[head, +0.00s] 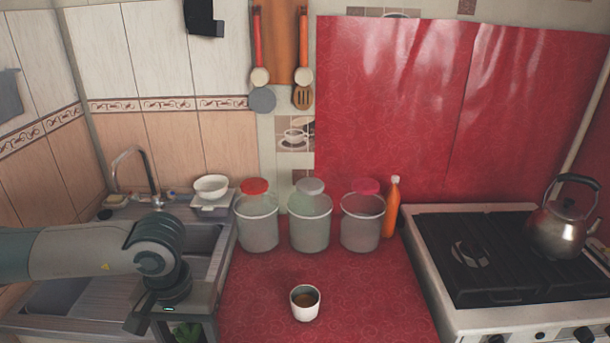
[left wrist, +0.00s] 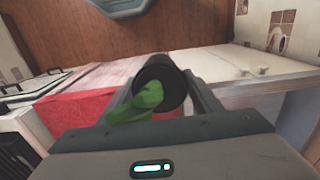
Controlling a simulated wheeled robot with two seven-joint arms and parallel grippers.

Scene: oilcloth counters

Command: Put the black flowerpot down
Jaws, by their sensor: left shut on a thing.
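The black flowerpot (left wrist: 174,80) is between the fingers of my left gripper (left wrist: 163,88) in the left wrist view. Its round dark rim faces the camera, and green leaves (left wrist: 145,100) show in its mouth. My left gripper also shows in the head view (head: 174,312), at the lower left above the sink edge beside the red counter. It is shut on the pot. In the head view only some green leaves (head: 187,332) show below it, and the pot's body is hidden. My right gripper is not in view.
The red counter (head: 260,310) has free room around a small white cup (head: 305,311) with brown contents. Three jars (head: 310,228) and an orange bottle (head: 391,210) stand at its back. The sink (head: 200,240) is left; the stove (head: 470,260) with a kettle (head: 562,228) is right.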

